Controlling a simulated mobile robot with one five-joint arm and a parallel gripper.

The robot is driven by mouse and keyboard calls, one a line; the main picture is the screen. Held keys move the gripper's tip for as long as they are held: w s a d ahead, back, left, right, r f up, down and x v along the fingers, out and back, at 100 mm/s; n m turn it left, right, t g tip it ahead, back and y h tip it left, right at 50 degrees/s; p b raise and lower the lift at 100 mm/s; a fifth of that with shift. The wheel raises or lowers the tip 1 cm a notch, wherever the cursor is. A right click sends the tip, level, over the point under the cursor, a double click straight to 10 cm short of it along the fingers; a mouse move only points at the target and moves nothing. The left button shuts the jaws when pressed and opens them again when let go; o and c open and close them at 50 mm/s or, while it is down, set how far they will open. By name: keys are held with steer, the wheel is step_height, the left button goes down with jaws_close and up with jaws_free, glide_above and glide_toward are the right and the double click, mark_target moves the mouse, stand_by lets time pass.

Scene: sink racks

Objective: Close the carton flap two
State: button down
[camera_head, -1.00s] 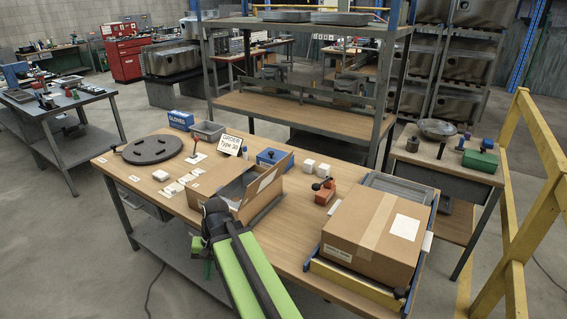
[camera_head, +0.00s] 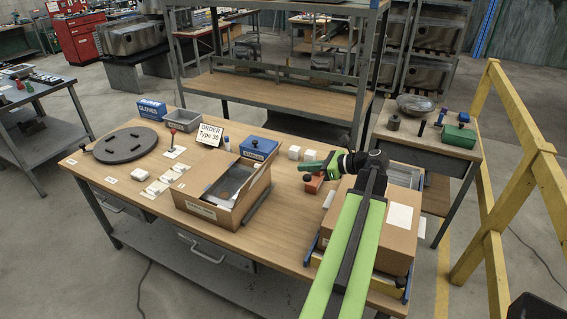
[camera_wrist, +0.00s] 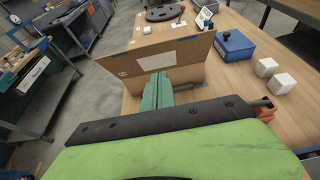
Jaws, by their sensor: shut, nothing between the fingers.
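The open carton (camera_head: 215,213) sits in the middle of the workbench, with a grey item partly visible inside. A flap or panel on its right side (camera_head: 258,188) stands raised. In the wrist view a brown carton panel with a white label (camera_wrist: 190,48) stands upright just beyond the fingertips. My gripper (camera_head: 308,160) is right of the open carton, above the bench near the red-orange tool. In the wrist view its green fingers (camera_wrist: 157,88) are together and empty, pointing at the panel; I cannot tell whether they touch it.
A closed, taped carton (camera_head: 395,240) is under my arm at the right end. A blue box (camera_head: 258,149), white cubes (camera_head: 302,153) and an order sign (camera_head: 210,135) stand behind. A round black plate (camera_head: 125,145) lies at left. A yellow rail (camera_head: 500,200) is at far right.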

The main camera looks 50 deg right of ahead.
steer(key=b, duration=0.4)
glide_toward(265, 163)
step_height(265, 163, down, 4)
steer(key=w, duration=0.1)
steer(key=w+r+p, duration=0.1)
steer(key=w+a+p, duration=0.1)
steer(key=w, duration=0.1)
steer(key=shift+w+r, duration=0.15)
steer(key=shift+r, duration=0.15)
steer(key=shift+w+a, duration=0.1)
steer(key=shift+w, duration=0.35)
